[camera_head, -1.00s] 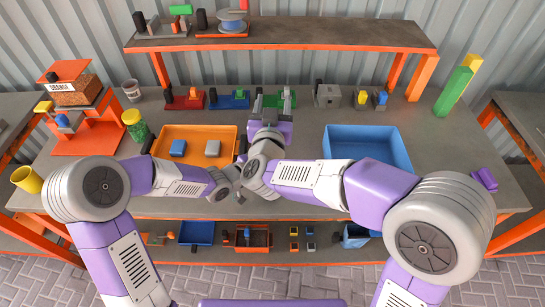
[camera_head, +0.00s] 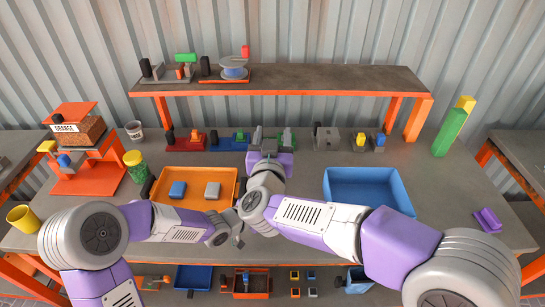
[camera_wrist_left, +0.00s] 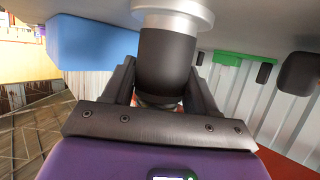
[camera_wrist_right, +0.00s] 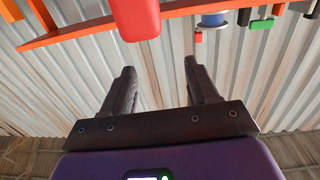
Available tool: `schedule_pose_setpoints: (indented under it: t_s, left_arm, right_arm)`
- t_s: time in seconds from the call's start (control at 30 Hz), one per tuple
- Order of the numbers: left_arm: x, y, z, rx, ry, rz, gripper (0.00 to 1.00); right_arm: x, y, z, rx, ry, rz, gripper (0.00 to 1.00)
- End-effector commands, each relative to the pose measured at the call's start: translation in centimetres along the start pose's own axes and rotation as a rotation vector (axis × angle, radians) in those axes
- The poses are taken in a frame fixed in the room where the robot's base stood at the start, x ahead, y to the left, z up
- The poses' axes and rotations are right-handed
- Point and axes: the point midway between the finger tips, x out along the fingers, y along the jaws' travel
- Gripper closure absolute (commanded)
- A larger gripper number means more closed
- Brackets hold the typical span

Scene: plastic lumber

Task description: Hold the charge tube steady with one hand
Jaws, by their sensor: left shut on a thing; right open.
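A dark cylinder with a silver collar, seemingly the charge tube (camera_wrist_left: 168,62), stands between the fingers of my left gripper (camera_wrist_left: 160,76) in the left wrist view. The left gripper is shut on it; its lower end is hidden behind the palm. In the head view my right wrist hides most of the left hand, and I cannot make out the tube there. My right gripper (camera_head: 272,136) is open and empty at the row of tools behind the orange tray. In the right wrist view a red block (camera_wrist_right: 136,18) shows beyond the open fingers (camera_wrist_right: 160,67), apart from them.
The orange tray (camera_head: 232,197) holds a blue and a grey block. A blue bin (camera_head: 367,183) stands to its right. A raised shelf (camera_head: 320,79) runs behind. Red (camera_head: 185,142) and blue (camera_head: 226,142) tools stand along the back.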

Motion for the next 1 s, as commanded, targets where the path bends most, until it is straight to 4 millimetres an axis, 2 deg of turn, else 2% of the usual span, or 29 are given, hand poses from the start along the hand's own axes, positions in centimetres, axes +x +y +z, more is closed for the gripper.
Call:
schedule_pose_setpoints:
  t_s: [0.03,0.07,0.23,0.53,0.67,0.77,1.0]
  left_arm:
    - [0.0,-0.1,0.0,0.0,0.0,-0.001,0.93]
    - [0.0,-0.1,0.0,0.0,0.0,-0.001,0.41]
    - [0.0,0.0,0.0,0.0,0.0,-0.001,0.15]
    - [-0.1,0.0,0.0,0.0,0.0,0.0,0.13]
    - [-0.9,-0.1,-0.1,0.001,0.001,-0.002,0.13]
    - [-2.4,-0.1,-0.1,0.002,0.001,-0.004,0.13]
    - [-7.3,-0.2,0.0,0.002,0.0,-0.006,0.13]
  right_arm:
    - [0.0,0.0,0.0,0.0,0.0,0.0,0.41]
    - [0.0,0.0,0.0,0.0,0.0,0.0,0.41]
    - [0.0,0.0,0.0,0.0,0.0,0.0,0.41]
    - [0.0,0.0,0.0,0.0,0.0,0.0,0.41]
    - [0.0,0.0,0.0,0.0,0.0,0.0,0.41]
    - [0.0,0.0,0.0,0.0,0.0,0.0,0.41]
    - [0.0,0.0,0.0,0.0,0.0,0.0,0.41]
